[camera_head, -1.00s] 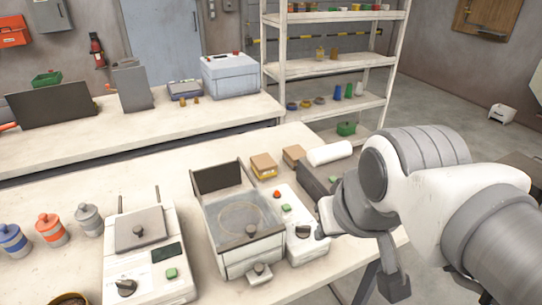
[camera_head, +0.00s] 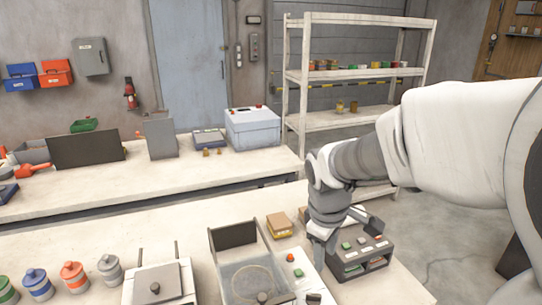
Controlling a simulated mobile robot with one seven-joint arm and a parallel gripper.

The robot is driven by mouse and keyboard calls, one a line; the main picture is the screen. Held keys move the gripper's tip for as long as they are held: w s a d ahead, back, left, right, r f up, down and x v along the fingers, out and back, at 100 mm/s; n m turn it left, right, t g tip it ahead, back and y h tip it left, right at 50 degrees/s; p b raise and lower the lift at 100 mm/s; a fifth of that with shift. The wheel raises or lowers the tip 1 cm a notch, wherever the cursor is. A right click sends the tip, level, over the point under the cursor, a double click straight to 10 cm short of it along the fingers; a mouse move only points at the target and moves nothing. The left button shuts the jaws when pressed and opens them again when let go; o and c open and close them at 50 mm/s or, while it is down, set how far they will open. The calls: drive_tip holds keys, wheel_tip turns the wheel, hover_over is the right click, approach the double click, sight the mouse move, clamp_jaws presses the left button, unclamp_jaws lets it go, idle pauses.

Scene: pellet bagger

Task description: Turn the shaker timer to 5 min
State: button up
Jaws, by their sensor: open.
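A bench machine with a clear lid (camera_head: 250,278) stands at the front middle, cut off by the lower edge. To its right is a white control panel (camera_head: 302,272) with a red button, a green button and a dark knob (camera_head: 313,298) at the bottom edge. A white machine with a grey lid (camera_head: 160,285) stands to the left; its front is out of view. I cannot tell from labels which one is the shaker, and no timer marks are readable. My gripper (camera_head: 319,262) points down beside the control panel's right side, open and holding nothing visible. Its fingertips are small and partly hidden.
A dark box with buttons (camera_head: 362,256) stands close to the right of my gripper. Tan blocks (camera_head: 279,224) lie behind the panel. Several lidded jars (camera_head: 73,275) stand at left. A back bench (camera_head: 190,178) and a shelf rack (camera_head: 340,120) lie beyond.

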sight(316, 295)
drive_tip(key=w+d+f+n+g+y+p, duration=0.1)
drive_tip(key=w+f+n+g+p, duration=0.1)
drive_tip(key=w+f+n+p, duration=0.4)
drive_tip(key=f, duration=1)
drive_tip(key=f+b, duration=0.1)
drive_tip(key=f, duration=0.5)
drive_tip(key=shift+w+d+f, duration=0.1)
drive_tip(key=shift+w+d, duration=0.1)
drive_tip(key=shift+w, duration=0.1)
clamp_jaws()
